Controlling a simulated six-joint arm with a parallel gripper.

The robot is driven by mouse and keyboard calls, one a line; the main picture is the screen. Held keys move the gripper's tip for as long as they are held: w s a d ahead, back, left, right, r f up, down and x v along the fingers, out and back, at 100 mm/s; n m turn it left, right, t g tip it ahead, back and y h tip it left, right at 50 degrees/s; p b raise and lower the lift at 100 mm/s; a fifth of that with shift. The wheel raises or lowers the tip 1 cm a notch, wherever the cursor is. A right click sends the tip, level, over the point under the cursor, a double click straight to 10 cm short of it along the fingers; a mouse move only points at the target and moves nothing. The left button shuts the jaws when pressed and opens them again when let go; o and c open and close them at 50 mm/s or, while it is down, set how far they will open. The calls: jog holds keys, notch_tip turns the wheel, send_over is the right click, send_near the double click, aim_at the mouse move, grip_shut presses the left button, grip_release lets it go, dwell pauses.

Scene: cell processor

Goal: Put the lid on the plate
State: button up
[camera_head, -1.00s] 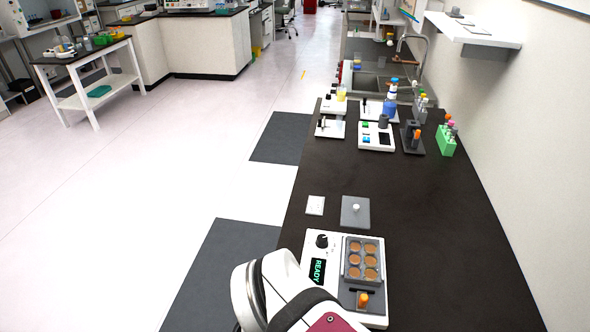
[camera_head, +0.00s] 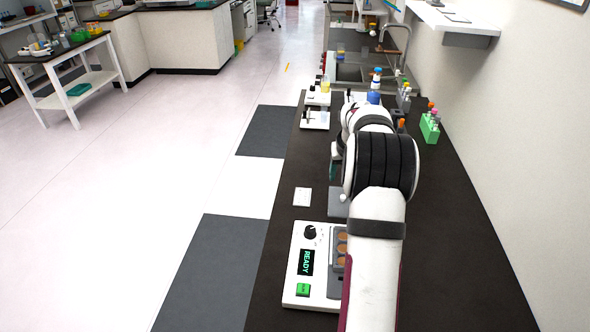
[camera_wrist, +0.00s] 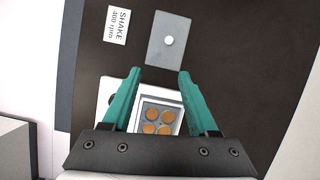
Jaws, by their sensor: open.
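The lid (camera_head: 337,206) is a flat grey square with a pale round knob, lying on the dark bench just beyond the machine. It shows whole in the wrist view (camera_wrist: 158,50). The plate (camera_head: 341,262) has several orange-brown wells and sits on the white machine; my arm hides part of it. In the wrist view the plate (camera_wrist: 178,128) appears between my gripper's teal fingers. My gripper (camera_wrist: 160,75) is open and empty, above the bench. The lid lies beyond its fingertips, apart from them. In the head view my arm mostly hides the gripper.
A white card (camera_head: 302,196) reading "SHAKE 400 rpm" lies left of the lid. A green tube rack (camera_head: 430,127) and other lab items stand farther back. The right bench is clear.

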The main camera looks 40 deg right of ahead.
jog(key=shift+m, duration=0.8)
jog(key=x, duration=0.5)
jog(key=d+x, duration=0.1)
jog(key=x, duration=0.5)
jog(key=d+x, duration=0.1)
jog(key=x, duration=0.5)
jog(key=shift+s+d+r, duration=0.1)
jog(key=shift+d+r, duration=0.05)
grip_shut()
